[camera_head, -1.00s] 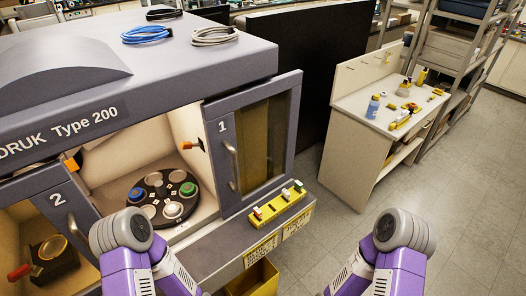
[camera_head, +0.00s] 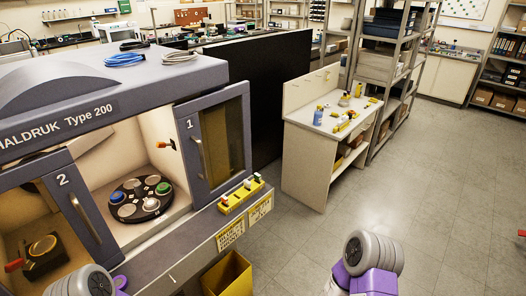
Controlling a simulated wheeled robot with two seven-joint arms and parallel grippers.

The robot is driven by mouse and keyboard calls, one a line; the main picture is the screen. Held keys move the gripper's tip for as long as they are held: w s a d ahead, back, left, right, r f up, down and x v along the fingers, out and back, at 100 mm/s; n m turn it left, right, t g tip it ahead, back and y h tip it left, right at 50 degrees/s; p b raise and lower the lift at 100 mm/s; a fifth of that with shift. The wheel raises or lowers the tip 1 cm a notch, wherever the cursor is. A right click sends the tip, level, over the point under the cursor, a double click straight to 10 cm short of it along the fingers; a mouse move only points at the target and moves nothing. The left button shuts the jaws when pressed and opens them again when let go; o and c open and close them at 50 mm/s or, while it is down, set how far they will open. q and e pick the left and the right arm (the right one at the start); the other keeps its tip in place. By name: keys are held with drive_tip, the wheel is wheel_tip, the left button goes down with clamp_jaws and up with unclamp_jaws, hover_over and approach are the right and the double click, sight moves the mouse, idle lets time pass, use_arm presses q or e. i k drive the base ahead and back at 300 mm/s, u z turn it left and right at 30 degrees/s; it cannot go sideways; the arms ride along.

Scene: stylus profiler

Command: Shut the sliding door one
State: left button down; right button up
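Sliding door one (camera_head: 226,142) is a grey-framed panel with a dark yellowish window, marked "1", on the right of the grey machine's front. Its vertical bar handle (camera_head: 199,158) is on its left edge. The door stands open: to its left, the lit chamber (camera_head: 117,160) shows a dark round turntable (camera_head: 139,199) with several coloured and metal pieces. Neither gripper shows; only rounded grey and purple parts of my arms appear at the bottom edge, apart from the door.
A ledge with a yellow rack (camera_head: 241,196) runs below door one. A yellow bin (camera_head: 228,274) stands on the floor below it. A cream workbench (camera_head: 318,148) and shelving (camera_head: 392,62) stand to the right. The floor (camera_head: 440,190) at right is clear.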

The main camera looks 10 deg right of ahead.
sight(186, 115)
drive_tip(key=u, duration=1.15)
drive_tip(key=k, duration=0.15)
drive_tip(key=z, duration=2.5)
drive_tip(key=i, duration=0.95)
drive_tip(key=z, duration=0.1)
